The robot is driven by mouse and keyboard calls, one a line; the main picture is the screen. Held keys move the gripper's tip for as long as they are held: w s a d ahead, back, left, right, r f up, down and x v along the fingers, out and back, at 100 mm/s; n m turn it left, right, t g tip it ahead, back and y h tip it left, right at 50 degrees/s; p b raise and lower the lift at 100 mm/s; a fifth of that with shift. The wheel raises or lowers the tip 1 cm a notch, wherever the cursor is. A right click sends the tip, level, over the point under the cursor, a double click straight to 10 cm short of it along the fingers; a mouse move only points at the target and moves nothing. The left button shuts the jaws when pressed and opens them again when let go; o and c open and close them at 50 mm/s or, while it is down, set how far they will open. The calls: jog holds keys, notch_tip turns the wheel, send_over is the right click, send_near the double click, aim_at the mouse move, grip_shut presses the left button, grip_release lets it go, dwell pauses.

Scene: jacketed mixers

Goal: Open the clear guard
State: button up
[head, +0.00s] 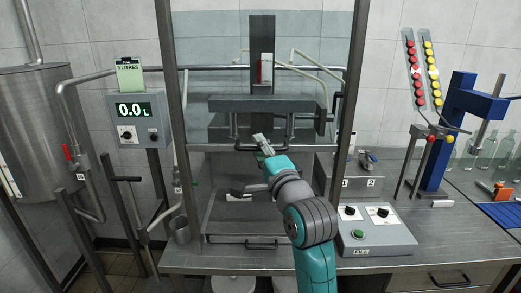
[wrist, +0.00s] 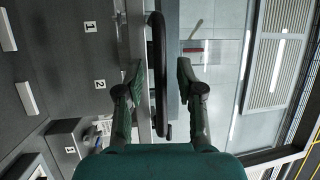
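The clear guard (head: 215,75) is a see-through panel between two dark upright posts, with its lower edge at about the height of my gripper. A black bar handle (head: 240,149) sits on that lower edge. In the wrist view the handle (wrist: 157,60) runs upright in the picture, between my two fingers. My gripper (head: 261,141) is at the handle, partly covering it in the head view. In the wrist view my gripper (wrist: 160,82) is open, with a gap on both sides of the bar. The guard panel (wrist: 222,60) shows to the right there.
A second black handle (head: 262,245) is low on the machine front. A control box (head: 375,232) with knobs and a green button stands on the bench at right. A blue press (head: 440,130) is farther right. A litre display (head: 135,110) and a steel tank (head: 38,140) are at left.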

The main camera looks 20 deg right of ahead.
jog(key=v, duration=1.2)
jog(key=s+f+n+g+h, duration=0.1)
jog(key=s+f+n, duration=0.1)
jog(key=s+f, duration=0.45)
jog(key=s+f+n+g, duration=0.1)
jog(key=s+f+n, duration=0.15)
jog(key=f, duration=0.75)
jog(key=s+f+n+h, duration=0.1)
jog(key=s+f+n, duration=0.1)
jog(key=s+f, duration=0.5)
jog(key=s+f+n+g, duration=0.1)
jog(key=s+f+n, duration=0.4)
jog(key=s, duration=0.8)
jog(key=s+f+n+g, duration=0.2)
jog(key=s+f+n, duration=0.2)
jog(key=s, duration=0.9)
jog(key=shift+a+f+n, duration=0.35)
jog(key=shift+f, duration=0.5)
jog(key=shift+c, duration=0.2)
